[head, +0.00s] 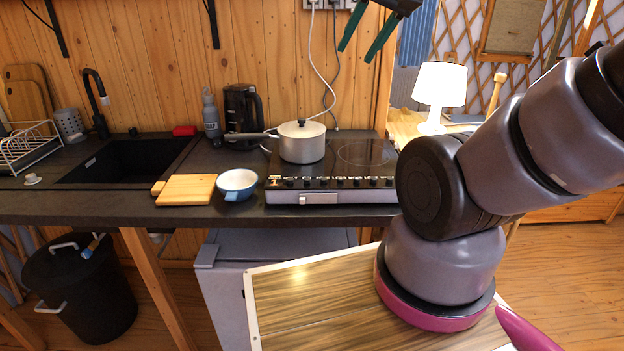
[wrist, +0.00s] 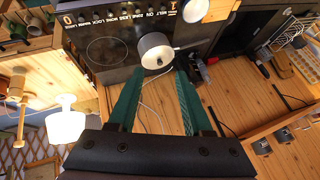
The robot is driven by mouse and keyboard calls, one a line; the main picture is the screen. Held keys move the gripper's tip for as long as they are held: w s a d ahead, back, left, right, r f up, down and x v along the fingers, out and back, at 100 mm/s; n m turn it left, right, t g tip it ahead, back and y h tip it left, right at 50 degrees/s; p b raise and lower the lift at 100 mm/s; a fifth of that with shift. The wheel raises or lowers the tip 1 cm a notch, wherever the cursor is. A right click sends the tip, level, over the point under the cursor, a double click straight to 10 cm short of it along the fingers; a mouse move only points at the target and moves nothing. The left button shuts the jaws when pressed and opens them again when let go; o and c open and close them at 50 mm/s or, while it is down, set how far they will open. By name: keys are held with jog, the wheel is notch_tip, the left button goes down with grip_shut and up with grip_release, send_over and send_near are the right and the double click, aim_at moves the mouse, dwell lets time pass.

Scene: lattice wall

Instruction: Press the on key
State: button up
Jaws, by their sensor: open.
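The hob (head: 330,197) is a black glass cooktop on the counter with a row of small dark keys along its front panel. The key labels are too small to read in the head view. In the wrist view the panel is at the top edge, and the on key's label (wrist: 150,14) shows near the panel's right end, with the key partly cut off. My gripper (head: 355,54) has green fingers and is open and empty, high above the back right of the hob. In the wrist view it (wrist: 158,75) points down past the pot, apart from the panel.
A lidded pot (head: 302,143) stands on the hob's left side. A blue bowl (head: 238,184) and a cutting board (head: 186,190) lie left of the hob. A kettle (head: 242,115) and a bottle stand behind. White cables hang down the wall. A lit lamp (head: 439,90) stands to the right.

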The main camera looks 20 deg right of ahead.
grip_shut()
dwell(1.6)
